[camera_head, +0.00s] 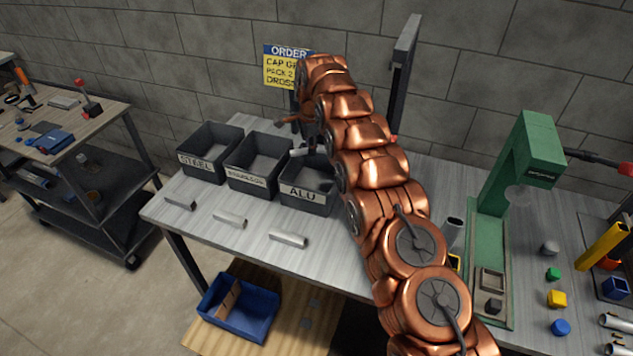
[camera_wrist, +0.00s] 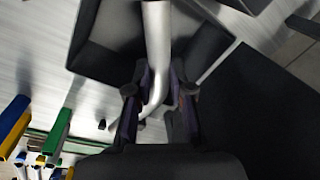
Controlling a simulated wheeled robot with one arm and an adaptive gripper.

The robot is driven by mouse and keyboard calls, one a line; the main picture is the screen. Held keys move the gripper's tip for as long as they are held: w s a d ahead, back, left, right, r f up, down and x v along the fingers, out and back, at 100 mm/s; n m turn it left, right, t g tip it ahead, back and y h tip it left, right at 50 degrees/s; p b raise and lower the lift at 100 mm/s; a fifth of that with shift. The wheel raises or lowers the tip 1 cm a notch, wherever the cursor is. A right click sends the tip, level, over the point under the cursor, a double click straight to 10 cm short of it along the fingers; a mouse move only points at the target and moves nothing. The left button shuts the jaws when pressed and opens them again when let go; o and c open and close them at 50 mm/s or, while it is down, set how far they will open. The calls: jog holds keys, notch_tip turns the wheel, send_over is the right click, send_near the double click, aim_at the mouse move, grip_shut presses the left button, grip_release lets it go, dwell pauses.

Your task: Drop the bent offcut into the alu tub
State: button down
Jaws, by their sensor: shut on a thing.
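The bent offcut is a pale silvery tube (camera_wrist: 156,45) with a curved lower end in the wrist view. My gripper (camera_wrist: 158,95) is shut on it, with one dark finger on each side. In the head view, my gripper (camera_head: 309,150) is at the back of the dark grey alu tub (camera_head: 304,197), partly hidden by my copper arm. The alu tub is labelled ALU and is the rightmost of three tubs. A dark tub (camera_wrist: 98,62) lies below the offcut in the wrist view; its label is not visible there. The offcut appears above it, not resting in it.
The STEEL tub (camera_head: 202,168) and a middle tub (camera_head: 246,180) stand left of the alu tub. Three metal bars (camera_head: 288,239) lie in front. A green press (camera_head: 525,165) stands right. A dark upright post (camera_head: 401,75) rises behind my arm.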

jog(key=c, duration=1)
grip_release()
jog(key=shift+o, duration=0.2)
jog(key=shift+r, duration=0.15)
jog(key=r, duration=0.6)
jog(key=shift+s+d+r, duration=0.1)
jog(key=shift+s+r, duration=0.25)
jog(key=shift+r, duration=0.2)
jog(key=shift+s, duration=0.1)
